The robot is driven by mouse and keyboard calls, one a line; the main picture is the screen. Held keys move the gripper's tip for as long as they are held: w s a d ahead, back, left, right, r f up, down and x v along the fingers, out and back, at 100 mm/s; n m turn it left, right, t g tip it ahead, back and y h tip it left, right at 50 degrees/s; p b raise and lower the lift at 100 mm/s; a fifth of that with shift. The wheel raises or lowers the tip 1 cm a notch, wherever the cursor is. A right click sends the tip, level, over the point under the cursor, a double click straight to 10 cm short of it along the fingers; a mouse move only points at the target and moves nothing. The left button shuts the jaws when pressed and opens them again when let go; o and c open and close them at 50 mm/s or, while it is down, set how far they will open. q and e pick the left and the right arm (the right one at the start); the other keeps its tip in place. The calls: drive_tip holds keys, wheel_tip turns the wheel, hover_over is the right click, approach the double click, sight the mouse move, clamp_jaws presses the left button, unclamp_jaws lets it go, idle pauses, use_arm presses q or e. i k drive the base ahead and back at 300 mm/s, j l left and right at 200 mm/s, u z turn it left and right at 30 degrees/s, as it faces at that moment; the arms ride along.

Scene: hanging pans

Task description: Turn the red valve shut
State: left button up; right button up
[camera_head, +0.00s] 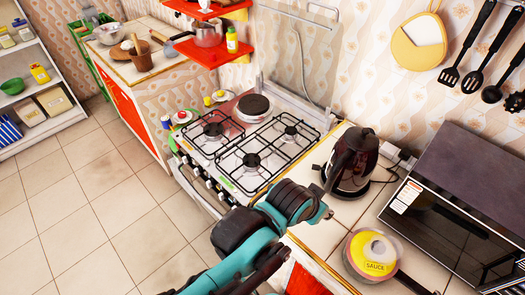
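I cannot make out a red valve in the head view. A grey gas hose (301,62) runs down the patterned wall behind the gas stove (252,145), and its lower end passes behind the stove's back right corner. One of my teal and black arms reaches up from the bottom middle, in front of the stove's right front corner. Only its links and joints show clearly, and I see no gripper fingers. My other arm does not show.
A dark kettle (351,163) stands right of the stove. A yellow sauce container (374,254) sits on a pan near a microwave (455,235). Utensils (468,45) hang on the wall. Red shelves (208,52) are at the back. The tiled floor (90,215) at left is clear.

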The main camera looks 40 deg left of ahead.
sight(182, 114)
drive_tip(key=k+j+u, duration=0.2)
drive_tip(key=k+u, duration=0.15)
drive_tip(key=k, duration=0.25)
drive_tip(key=u, duration=1.65)
drive_tip(key=z, duration=0.3)
drive_tip(key=i+j+z, duration=0.15)
drive_tip(key=z, duration=0.25)
drive_tip(key=i+j+z, duration=0.15)
drive_tip(key=j+z, duration=0.25)
drive_tip(key=i+j+z, duration=0.1)
drive_tip(key=j+z, duration=0.15)
drive_tip(key=z, duration=0.15)
drive_tip(key=i+j+z, duration=0.1)
drive_tip(key=j, duration=0.7)
drive_tip(key=i+j+z, duration=0.15)
drive_tip(key=j, duration=0.6)
drive_tip(key=j+z, duration=0.1)
drive_tip(key=j, duration=0.7)
drive_tip(key=i, duration=0.05)
